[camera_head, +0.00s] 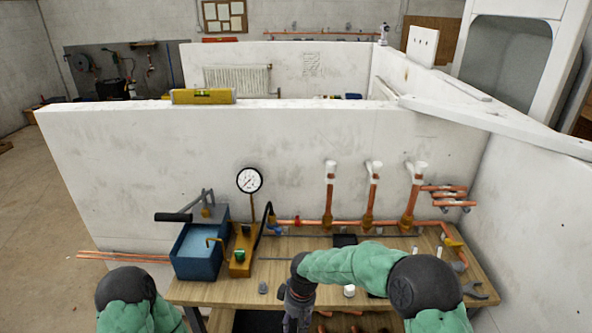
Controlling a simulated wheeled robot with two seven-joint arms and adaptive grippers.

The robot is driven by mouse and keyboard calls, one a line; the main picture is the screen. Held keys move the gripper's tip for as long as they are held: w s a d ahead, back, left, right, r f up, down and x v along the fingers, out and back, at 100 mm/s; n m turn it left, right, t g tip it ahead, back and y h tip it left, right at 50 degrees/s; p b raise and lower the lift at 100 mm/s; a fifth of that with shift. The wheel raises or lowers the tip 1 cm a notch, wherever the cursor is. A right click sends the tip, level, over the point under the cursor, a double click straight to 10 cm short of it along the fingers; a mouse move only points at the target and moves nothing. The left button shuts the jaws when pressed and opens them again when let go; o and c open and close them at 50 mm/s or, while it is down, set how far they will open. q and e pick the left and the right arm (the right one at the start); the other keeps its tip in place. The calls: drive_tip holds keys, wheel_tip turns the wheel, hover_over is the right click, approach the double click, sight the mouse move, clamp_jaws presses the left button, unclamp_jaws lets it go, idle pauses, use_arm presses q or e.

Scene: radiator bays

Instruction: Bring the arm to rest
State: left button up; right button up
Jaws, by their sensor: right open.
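My right arm (345,265), in a green cover with dark joints, reaches in from the lower right and bends across the front of the wooden workbench (215,292). My right gripper (296,322) hangs down at the bench's front edge, near the bottom of the picture. It is open, and nothing shows between its fingers. Its tips are at or past the picture's lower edge. My left arm (128,295) shows only as a dark joint and green cover at the lower left. My left gripper is out of view.
A blue pump tank (195,258) stands on the bench's left, beside a pressure gauge (249,181). Copper pipes (374,195) rise along the white wall (120,150) behind. A white cup (349,291) and a wrench (475,291) lie near my right arm. Floor is clear at left.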

drive_tip(key=s+d+f+m+y, duration=0.1)
drive_tip(key=s+d+f+m, duration=0.15)
drive_tip(key=s+f, duration=0.35)
drive_tip(key=s+d+f+m+y, duration=0.1)
drive_tip(key=s+d+f+m, duration=0.2)
drive_tip(key=f, duration=0.5)
drive_tip(key=s+d+f+m, duration=0.2)
drive_tip(key=s, duration=0.4)
drive_tip(key=s+d+f+m+t, duration=0.1)
drive_tip(key=s+d+f+m, duration=0.1)
drive_tip(key=s, duration=0.5)
drive_tip(key=shift+s+d+f+y, duration=0.2)
drive_tip(key=shift+d+y, duration=0.1)
